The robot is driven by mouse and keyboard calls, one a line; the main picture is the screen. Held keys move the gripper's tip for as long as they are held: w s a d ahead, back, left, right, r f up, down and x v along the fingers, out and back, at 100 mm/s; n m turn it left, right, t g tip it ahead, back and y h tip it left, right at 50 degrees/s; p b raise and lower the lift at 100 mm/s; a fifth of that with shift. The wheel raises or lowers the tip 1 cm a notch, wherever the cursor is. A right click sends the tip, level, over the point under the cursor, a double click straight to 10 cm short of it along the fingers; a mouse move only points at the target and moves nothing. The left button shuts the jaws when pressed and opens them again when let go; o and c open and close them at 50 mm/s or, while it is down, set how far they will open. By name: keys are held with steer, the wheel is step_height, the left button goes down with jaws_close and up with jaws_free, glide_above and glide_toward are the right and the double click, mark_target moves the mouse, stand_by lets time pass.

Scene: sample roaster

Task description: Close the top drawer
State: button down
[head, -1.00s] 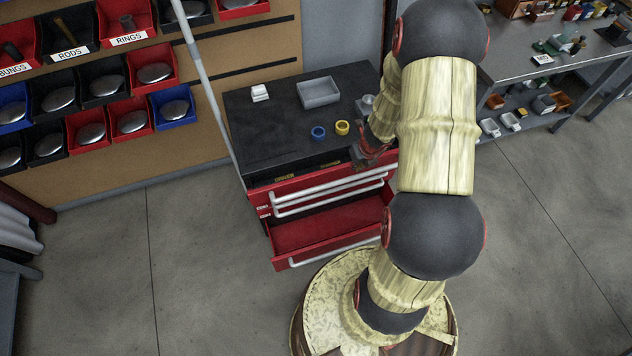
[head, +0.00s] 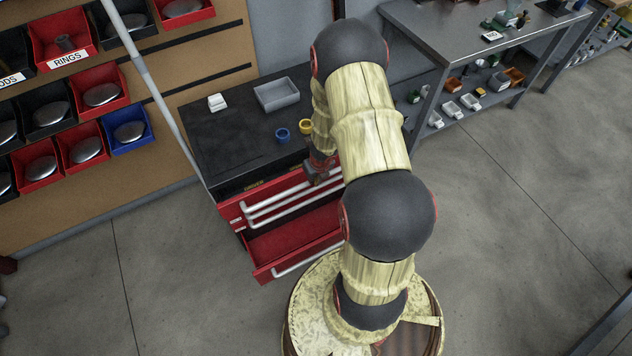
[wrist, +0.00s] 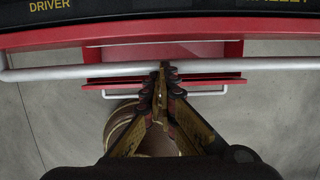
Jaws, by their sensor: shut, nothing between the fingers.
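The top drawer (head: 231,209) of the black-topped red cabinet is a little open. A dark strip with yellow lettering shows behind its red front in the head view. In the wrist view its red front (wrist: 50,40) runs across the top, with the "DRIVER" label behind it and its long pale handle bar (wrist: 60,72) in front. My gripper (wrist: 163,72) is shut and empty, its tips at the middle of that bar; I cannot tell whether they touch it. In the head view my gripper (head: 322,172) is at the drawer's right part, partly hidden by my arm.
A lower red drawer (head: 290,238) stands well open below. On the cabinet top are a grey tray (head: 277,94), a white block (head: 217,102), a blue ring (head: 282,135) and a yellow ring (head: 305,126). A grey shelf bench (head: 440,60) stands right; the floor between is clear.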

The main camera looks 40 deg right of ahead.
steer(key=shift+w+d, duration=0.2)
steer(key=shift+w, duration=0.45)
steer(key=shift+w+d, duration=0.15)
steer(key=shift+w, duration=0.45)
steer(key=shift+r+p, duration=0.1)
steer(key=shift+p, duration=0.2)
steer(key=w+p, duration=0.1)
steer(key=w, duration=0.1)
steer(key=w+d, duration=0.1)
steer(key=shift+w+p, duration=0.4)
steer(key=shift+s, duration=0.1)
